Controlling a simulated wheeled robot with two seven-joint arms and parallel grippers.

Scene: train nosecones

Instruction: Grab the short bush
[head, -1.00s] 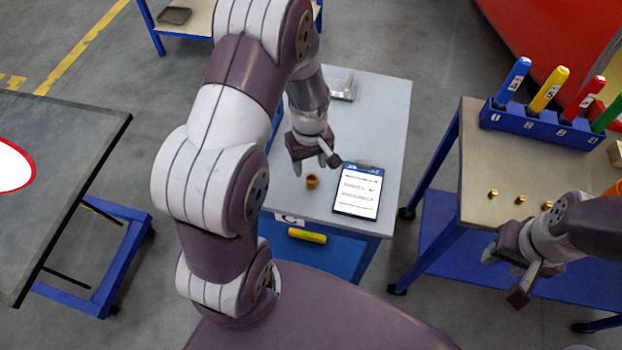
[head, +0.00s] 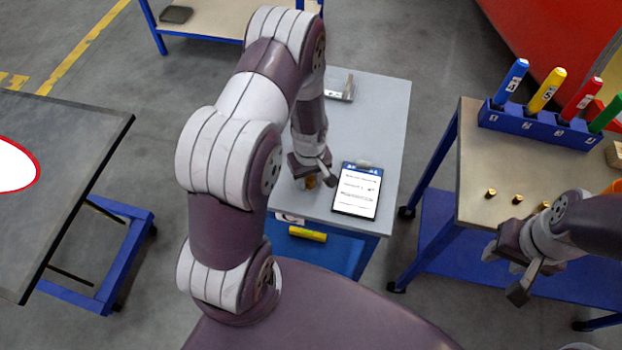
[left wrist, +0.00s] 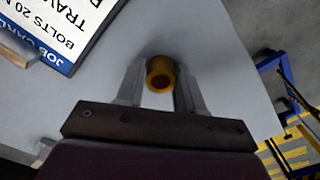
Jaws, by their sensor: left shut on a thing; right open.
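The short bush is a small yellow-brass ring (left wrist: 160,74) with a dark hole in its top. In the left wrist view it stands between the two fingers of my left gripper (left wrist: 160,88), which is shut on it. In the head view my left gripper (head: 312,178) is low over the grey table (head: 376,105), and the bush (head: 309,182) is mostly hidden by the fingers. My right gripper (head: 517,274) is open and empty, in front of the right-hand table.
A job card clipboard (head: 357,190) lies just right of my left gripper. A yellow handle (head: 308,235) is below the table's front edge. The right table (head: 480,160) holds several small brass pieces and a blue rack (head: 540,125) of coloured tubes.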

